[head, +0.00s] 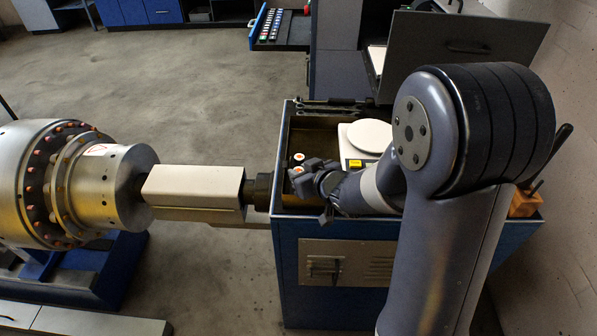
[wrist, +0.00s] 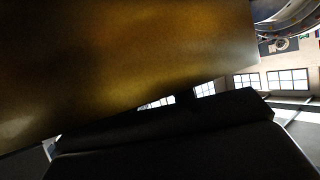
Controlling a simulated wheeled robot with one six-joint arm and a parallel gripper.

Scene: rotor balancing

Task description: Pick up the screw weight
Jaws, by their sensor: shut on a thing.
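Two small round pieces with white and orange tops, which look like screw weights, show at the left side of the open cabinet top in the head view. The farther one (head: 299,157) stands clear of my fingers. The nearer one (head: 296,170) is right at my gripper (head: 309,182), which reaches in from the right, low over the cabinet top. My gripper is shut on a screw weight, but the fingers hide most of the contact. In the wrist view a blurred golden-brown surface (wrist: 120,65) fills the upper part, too close to identify, above a dark shape.
A white round-topped scale (head: 368,136) with a yellow label stands behind my gripper in the blue cabinet (head: 290,240). A beige box-shaped housing (head: 195,186) and the big metal rotor (head: 70,185) lie to the left. A raised grey lid (head: 465,50) stands behind.

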